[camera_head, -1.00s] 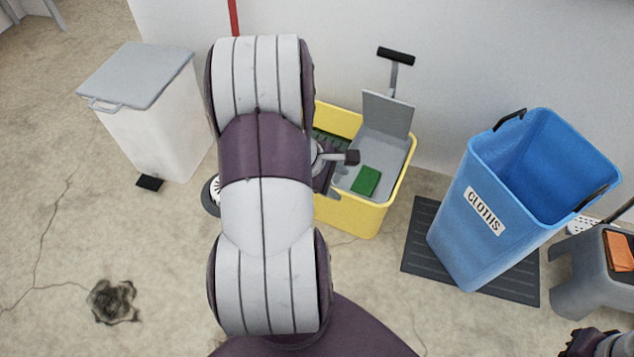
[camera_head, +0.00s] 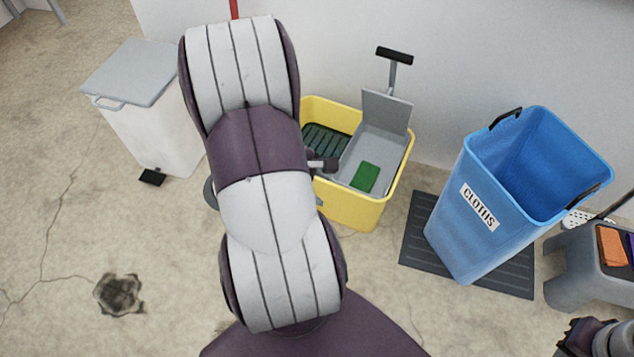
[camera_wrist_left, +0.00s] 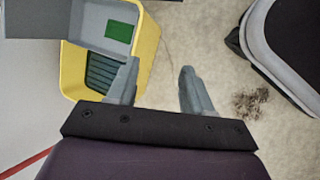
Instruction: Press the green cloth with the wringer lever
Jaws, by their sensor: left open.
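The green cloth (camera_head: 364,177) lies flat in the grey wringer tray (camera_head: 385,147) on the right part of the yellow bucket (camera_head: 352,215). It also shows in the left wrist view (camera_wrist_left: 119,31). The wringer lever (camera_head: 394,56), with a black grip on a grey shaft, stands up behind the raised grey plate (camera_head: 386,111). My left gripper (camera_wrist_left: 157,78) is open and empty, with one finger overlapping the bucket's edge in the wrist view. In the head view my left arm mostly hides it. My right gripper (camera_head: 582,338) is partly in view at the bottom right; its fingers are unclear.
A blue bin (camera_head: 470,240) labelled CLOTHS stands on a dark mat (camera_head: 420,232) to the right. A grey stool (camera_head: 575,280) with an orange cloth (camera_head: 611,246) is at the far right. A white bin (camera_head: 150,120) stands left. The wall is close behind the bucket.

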